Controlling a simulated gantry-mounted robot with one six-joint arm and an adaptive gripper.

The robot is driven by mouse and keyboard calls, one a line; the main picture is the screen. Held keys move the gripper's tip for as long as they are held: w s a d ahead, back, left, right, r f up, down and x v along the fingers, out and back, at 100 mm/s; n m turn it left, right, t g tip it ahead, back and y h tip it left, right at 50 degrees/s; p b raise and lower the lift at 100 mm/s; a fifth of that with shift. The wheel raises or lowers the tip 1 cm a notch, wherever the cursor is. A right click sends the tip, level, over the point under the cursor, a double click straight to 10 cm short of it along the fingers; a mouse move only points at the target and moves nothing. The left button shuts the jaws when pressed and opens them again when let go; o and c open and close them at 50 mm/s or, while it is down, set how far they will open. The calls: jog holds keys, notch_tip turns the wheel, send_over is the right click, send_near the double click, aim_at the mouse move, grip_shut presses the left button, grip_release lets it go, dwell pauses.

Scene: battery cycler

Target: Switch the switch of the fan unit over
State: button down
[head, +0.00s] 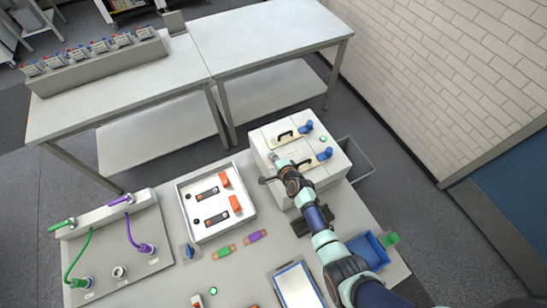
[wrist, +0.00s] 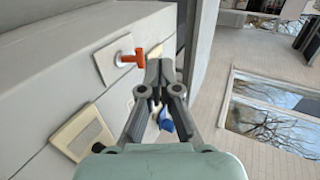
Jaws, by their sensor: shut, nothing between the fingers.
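In the wrist view, an orange switch lever (wrist: 131,58) stands out from a white plate (wrist: 108,52) on a pale cabinet face. The lever points right in the picture. My gripper (wrist: 159,68) is shut and empty, its fingertips just right of the lever; I cannot tell whether they touch it. The orange switch is not visible there. No label shows which part is the fan unit.
In the wrist view, a beige box (wrist: 78,136) and a blue part (wrist: 166,121) sit below the lever. In the head view, a white tray (head: 228,234) with orange-ended parts lies left of the arm, and a blue bin (head: 368,251) lies right.

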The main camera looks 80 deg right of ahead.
jog(key=s+a+r+p, duration=0.2)
jog(key=r+p, duration=0.1)
jog(key=r, duration=0.3)
jog(key=s+a+r+p, duration=0.1)
jog(key=a+r+p, duration=0.2)
jog(key=r, duration=0.3)
jog(key=shift+s+a+r, duration=0.15)
jog(key=shift+s+a, duration=0.15)
jog(key=shift+s, duration=0.05)
